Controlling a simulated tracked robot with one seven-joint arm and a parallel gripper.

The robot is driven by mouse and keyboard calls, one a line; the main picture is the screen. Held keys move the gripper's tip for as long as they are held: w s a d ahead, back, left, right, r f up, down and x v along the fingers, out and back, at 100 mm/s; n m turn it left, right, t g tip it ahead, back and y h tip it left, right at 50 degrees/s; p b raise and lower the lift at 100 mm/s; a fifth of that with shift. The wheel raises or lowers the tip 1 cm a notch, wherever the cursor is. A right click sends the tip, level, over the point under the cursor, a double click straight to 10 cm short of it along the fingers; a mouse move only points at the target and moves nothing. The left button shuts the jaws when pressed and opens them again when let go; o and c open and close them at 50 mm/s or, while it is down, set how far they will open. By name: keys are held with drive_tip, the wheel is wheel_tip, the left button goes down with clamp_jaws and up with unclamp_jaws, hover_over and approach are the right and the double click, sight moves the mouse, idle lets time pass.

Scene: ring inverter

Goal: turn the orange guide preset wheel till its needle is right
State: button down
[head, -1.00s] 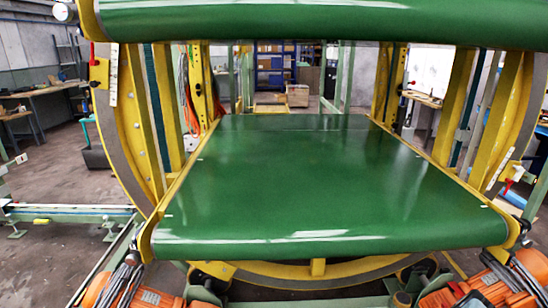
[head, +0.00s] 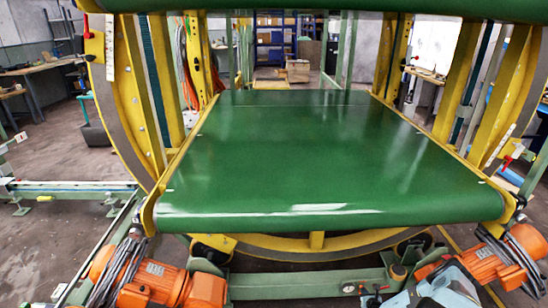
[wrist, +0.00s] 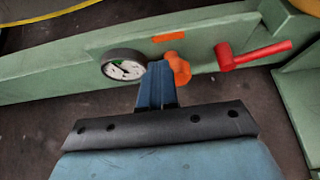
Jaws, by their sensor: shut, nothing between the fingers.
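The orange guide preset wheel (wrist: 179,69) is a small lobed knob on the green beam in the wrist view. Just left of it is a round dial gauge (wrist: 123,67) with a white face and a small green mark; the needle's exact reading is too small to tell. My gripper (wrist: 159,66) is shut and empty, its fingertips overlapping the wheel's left edge in the picture. I cannot tell whether they touch it. In the head view the gauge (head: 348,287) sits low on the green frame, beside my arm.
A red lever handle (wrist: 252,55) sticks out right of the wheel. An orange label (wrist: 168,37) is above the wheel. In the head view, a green conveyor belt (head: 310,165) lies above the beam, with orange motors (head: 160,285) at both sides.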

drive_tip(key=shift+w+d+r, duration=0.25)
drive_tip(key=shift+w+r, duration=0.05)
drive_tip(key=shift+w, duration=0.25)
drive_tip(key=shift+d, duration=0.1)
drive_tip(key=shift+d+r, duration=0.2)
drive_tip(key=shift+d, duration=0.4)
drive_tip(key=shift+d+f, duration=0.1)
drive_tip(key=shift+d, duration=0.6)
idle(0.4)
drive_tip(key=shift+w+r, duration=0.1)
drive_tip(key=shift+r, duration=0.1)
drive_tip(key=s, duration=0.6)
drive_tip(key=shift+s+f, duration=0.2)
drive_tip(key=shift+s, duration=0.2)
